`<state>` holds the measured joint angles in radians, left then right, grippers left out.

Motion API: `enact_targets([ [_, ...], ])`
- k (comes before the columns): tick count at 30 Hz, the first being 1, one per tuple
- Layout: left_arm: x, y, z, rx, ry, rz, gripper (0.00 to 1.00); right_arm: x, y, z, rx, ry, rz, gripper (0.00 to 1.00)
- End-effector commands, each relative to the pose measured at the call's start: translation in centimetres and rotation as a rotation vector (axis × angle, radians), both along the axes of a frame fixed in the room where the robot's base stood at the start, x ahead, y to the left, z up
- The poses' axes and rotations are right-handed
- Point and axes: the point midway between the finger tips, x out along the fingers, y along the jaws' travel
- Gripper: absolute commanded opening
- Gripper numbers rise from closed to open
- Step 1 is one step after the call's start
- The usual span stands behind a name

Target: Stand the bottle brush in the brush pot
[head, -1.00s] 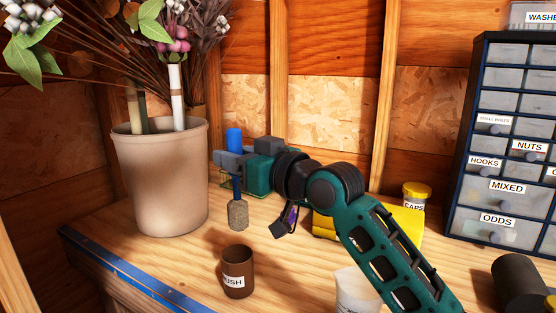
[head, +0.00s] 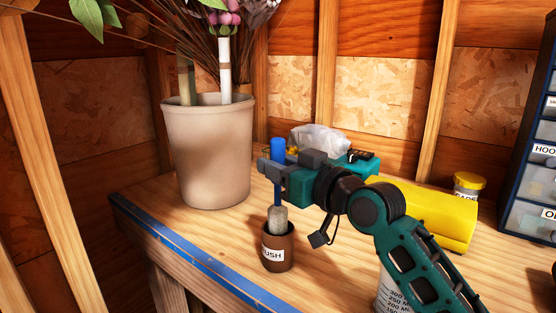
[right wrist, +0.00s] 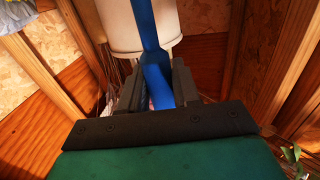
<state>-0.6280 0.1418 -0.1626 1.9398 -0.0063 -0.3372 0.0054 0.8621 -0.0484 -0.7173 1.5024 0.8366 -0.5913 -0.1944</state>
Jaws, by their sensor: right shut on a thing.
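The bottle brush has a blue handle (head: 278,151) and a grey-tan bristle head (head: 277,218) pointing down. My right gripper (head: 273,172) is shut on the handle and holds the brush nearly upright. In the right wrist view the blue handle (right wrist: 155,70) runs between the two fingers (right wrist: 155,88). The brown brush pot (head: 279,256), with a partly visible label, stands on the bench directly below. The lower end of the bristles overlaps the pot's mouth; I cannot tell how far inside it is. My left gripper is not in view.
A large beige planter (head: 208,155) with dried stems stands behind left. A yellow object (head: 428,212), a yellow-lidded jar (head: 467,185) and a clear bag (head: 320,138) lie behind my arm. A measuring cup (head: 388,295) stands at front right. The blue bench edge (head: 200,257) is at left.

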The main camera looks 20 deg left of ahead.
Motion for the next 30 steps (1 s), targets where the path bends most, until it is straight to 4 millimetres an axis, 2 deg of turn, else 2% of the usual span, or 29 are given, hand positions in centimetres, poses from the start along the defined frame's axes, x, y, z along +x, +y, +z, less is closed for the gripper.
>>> enact_targets([
  [3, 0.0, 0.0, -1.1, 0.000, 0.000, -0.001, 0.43, 0.0, 0.0, -1.4, 0.000, 0.000, -0.001, 0.01],
  [12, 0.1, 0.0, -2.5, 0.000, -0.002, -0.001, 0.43, 0.0, 0.0, -3.7, 0.000, 0.000, -0.001, 0.01],
  [28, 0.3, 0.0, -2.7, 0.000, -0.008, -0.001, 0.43, 0.0, 0.0, -4.4, 0.000, 0.000, -0.001, 0.01],
  [29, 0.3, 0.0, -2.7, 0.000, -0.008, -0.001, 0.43, 0.0, 0.0, -4.4, 0.000, 0.000, -0.001, 0.33],
  [30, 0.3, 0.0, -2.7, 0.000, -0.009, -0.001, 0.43, 0.0, 0.0, -4.4, 0.000, 0.000, -0.001, 0.37],
])
